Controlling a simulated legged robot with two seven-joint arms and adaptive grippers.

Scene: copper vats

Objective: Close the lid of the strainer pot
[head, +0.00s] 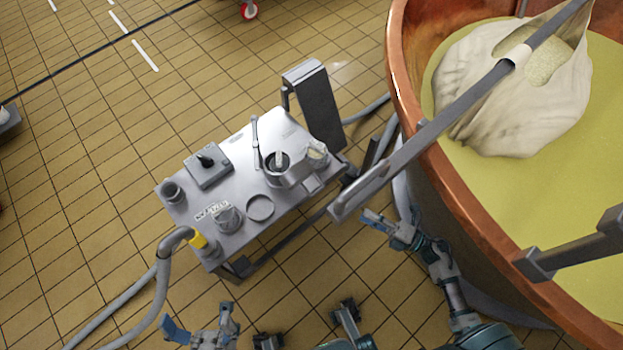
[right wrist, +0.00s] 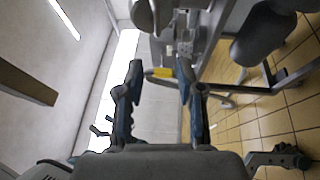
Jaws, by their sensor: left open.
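The strainer pot (head: 277,167) is a round metal vessel on the grey cart top, towards its right side. A metal flap that looks like its lid (head: 297,174) stands tilted at the pot's right front, and the pot's mouth shows uncovered. My left gripper (head: 200,322) is open and empty, low in the head view, in front of the cart and apart from it. My right gripper (head: 388,221) is right of the cart, beside the copper vat, apart from the pot. In the right wrist view its two fingers (right wrist: 159,68) are spread with nothing between them.
The cart (head: 225,248) also carries cups, a flat ring, a small box and an upright lever. A grey hose (head: 160,285) with a yellow collar hangs at its left front. The copper vat (head: 440,165) fills the right, with metal bars across it. Tiled floor lies left.

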